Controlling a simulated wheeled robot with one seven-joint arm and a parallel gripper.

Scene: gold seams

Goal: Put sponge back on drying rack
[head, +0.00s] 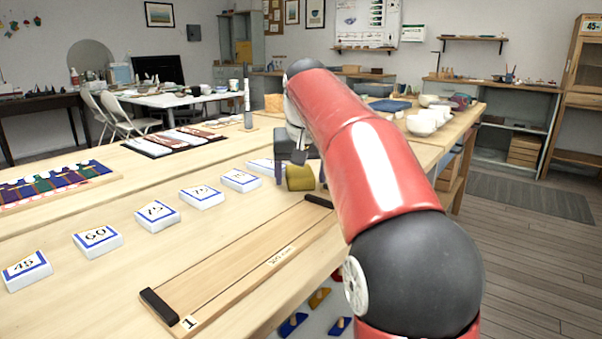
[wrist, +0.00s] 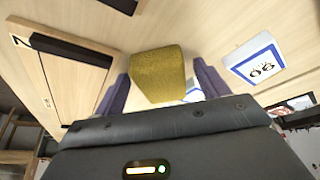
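The sponge (head: 300,177) is an olive-yellow block near the right edge of the wooden table, beyond a long board. In the wrist view the sponge (wrist: 158,72) lies between the two purple fingers. My gripper (head: 301,172) is open, with a finger on either side of the sponge. In the wrist view my gripper (wrist: 160,85) shows a narrow gap between the sponge and the right finger; contact at the left finger is unclear. I cannot make out a drying rack for certain in either view. My red arm hides part of the table behind.
A long board (head: 240,264) with black end blocks lies in front of the sponge. Several numbered white blocks (head: 158,215) stand in a row to its left. White bowls (head: 421,122) and a blue item (head: 390,105) sit farther back on the right.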

